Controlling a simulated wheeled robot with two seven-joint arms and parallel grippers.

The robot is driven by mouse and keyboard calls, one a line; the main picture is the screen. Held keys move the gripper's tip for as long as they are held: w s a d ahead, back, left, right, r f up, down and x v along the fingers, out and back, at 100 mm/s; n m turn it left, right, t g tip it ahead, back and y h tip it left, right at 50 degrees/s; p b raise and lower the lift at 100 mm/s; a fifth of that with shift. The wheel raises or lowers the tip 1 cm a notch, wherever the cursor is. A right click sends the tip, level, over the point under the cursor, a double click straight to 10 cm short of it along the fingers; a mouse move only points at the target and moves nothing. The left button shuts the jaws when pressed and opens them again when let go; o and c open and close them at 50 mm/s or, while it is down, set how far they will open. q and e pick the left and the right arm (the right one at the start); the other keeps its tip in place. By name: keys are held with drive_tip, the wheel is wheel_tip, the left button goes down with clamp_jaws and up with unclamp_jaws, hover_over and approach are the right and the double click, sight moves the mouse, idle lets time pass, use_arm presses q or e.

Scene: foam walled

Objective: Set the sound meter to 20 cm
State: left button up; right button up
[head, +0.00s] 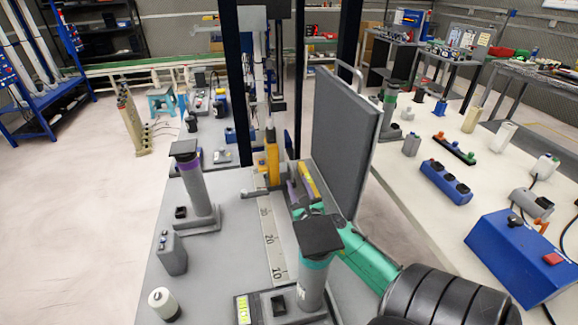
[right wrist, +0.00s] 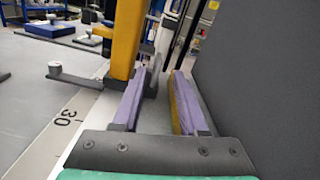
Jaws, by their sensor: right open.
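The yellow upright body (head: 271,158), which I take to be the sound meter, stands on a grey foot at the far end of the white ruler (head: 274,250). The foot is just beyond the 30 mark, well past 20. In the right wrist view the yellow body (right wrist: 125,42) rises ahead of the left finger, and the 30 mark shows below it. My right gripper (head: 300,178) is open beside the yellow body, on its right. Its purple fingers are apart in the wrist view (right wrist: 160,85), with nothing clearly between them; contact cannot be told. My left gripper is not seen.
A tall grey foam panel (head: 345,135) stands close to the right of my gripper. A grey post (head: 312,285) is at the near end of the ruler, another post (head: 198,190) at left. A green display (head: 243,310) and a grey box (head: 172,253) are near the front.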

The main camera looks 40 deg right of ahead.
sight(290, 165)
drive_tip(key=x, duration=1.2)
drive_tip(key=shift+f+b, duration=0.15)
drive_tip(key=shift+b, duration=0.15)
drive_tip(key=shift+s, duration=0.1)
clamp_jaws()
idle(0.4)
